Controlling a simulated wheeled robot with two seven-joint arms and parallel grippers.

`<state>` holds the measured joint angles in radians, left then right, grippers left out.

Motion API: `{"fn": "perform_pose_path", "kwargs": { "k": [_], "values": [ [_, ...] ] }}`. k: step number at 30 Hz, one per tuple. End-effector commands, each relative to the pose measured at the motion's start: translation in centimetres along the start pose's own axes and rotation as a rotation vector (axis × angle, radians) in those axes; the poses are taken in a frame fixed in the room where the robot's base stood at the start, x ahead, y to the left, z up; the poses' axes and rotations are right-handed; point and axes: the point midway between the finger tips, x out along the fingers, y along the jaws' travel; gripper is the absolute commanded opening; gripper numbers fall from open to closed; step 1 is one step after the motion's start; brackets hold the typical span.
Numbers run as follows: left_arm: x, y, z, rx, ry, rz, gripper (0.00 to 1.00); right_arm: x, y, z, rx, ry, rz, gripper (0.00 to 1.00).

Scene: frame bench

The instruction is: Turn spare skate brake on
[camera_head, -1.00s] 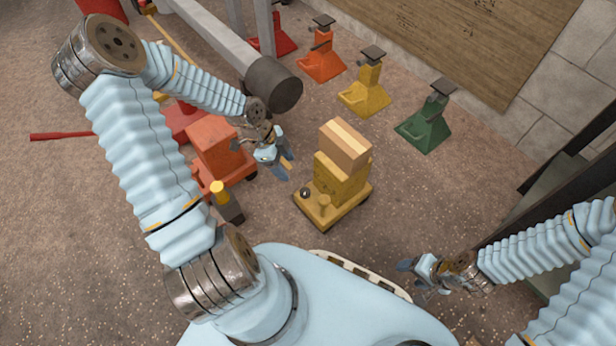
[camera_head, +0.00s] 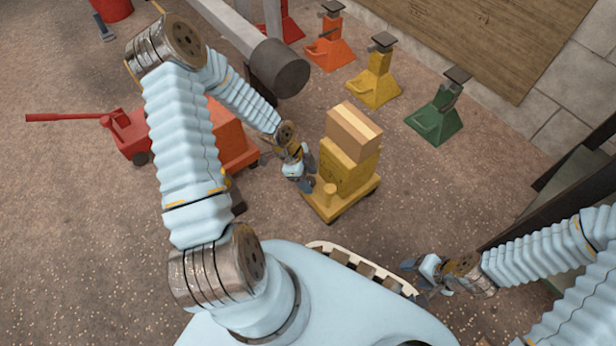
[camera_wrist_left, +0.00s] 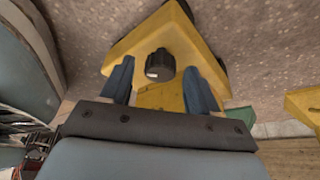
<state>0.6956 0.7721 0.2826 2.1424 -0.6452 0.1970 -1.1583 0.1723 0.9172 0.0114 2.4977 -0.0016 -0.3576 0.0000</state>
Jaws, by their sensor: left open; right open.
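The yellow skate (camera_head: 353,203) stands on the floor in the middle of the head view, carrying a yellow block with a wooden block (camera_head: 353,132) on top. Its black brake knob (camera_wrist_left: 160,66) shows in the left wrist view, with a small light mark on it; my left gripper hides it in the head view. My left gripper (camera_head: 309,173) is open at the skate's near left corner. In the left wrist view its fingers (camera_wrist_left: 158,86) are on either side of the knob; whether they touch it is unclear. My right gripper (camera_head: 407,275) is open and empty, low on the right.
An orange-red loaded skate (camera_head: 233,135) stands left, partly behind my left arm, beside a red jack with a long handle (camera_head: 70,117). Orange, yellow and green (camera_head: 436,122) stands line the back. Floor right of the yellow skate is clear.

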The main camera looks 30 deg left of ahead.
Motion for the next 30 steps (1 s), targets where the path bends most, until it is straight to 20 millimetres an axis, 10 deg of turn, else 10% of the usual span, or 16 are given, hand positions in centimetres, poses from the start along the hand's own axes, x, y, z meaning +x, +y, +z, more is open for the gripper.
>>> {"fn": "perform_pose_path", "kwargs": {
  "k": [12,30],
  "values": [
    [-0.02,0.01,0.00,0.000,0.000,0.000,0.05,-0.01,0.00,0.00,0.000,0.000,0.000,0.61],
    [0.04,0.22,-0.06,-0.208,-0.002,-0.086,0.05,0.63,0.24,-0.01,0.000,0.001,0.000,0.61]
  ]
}}
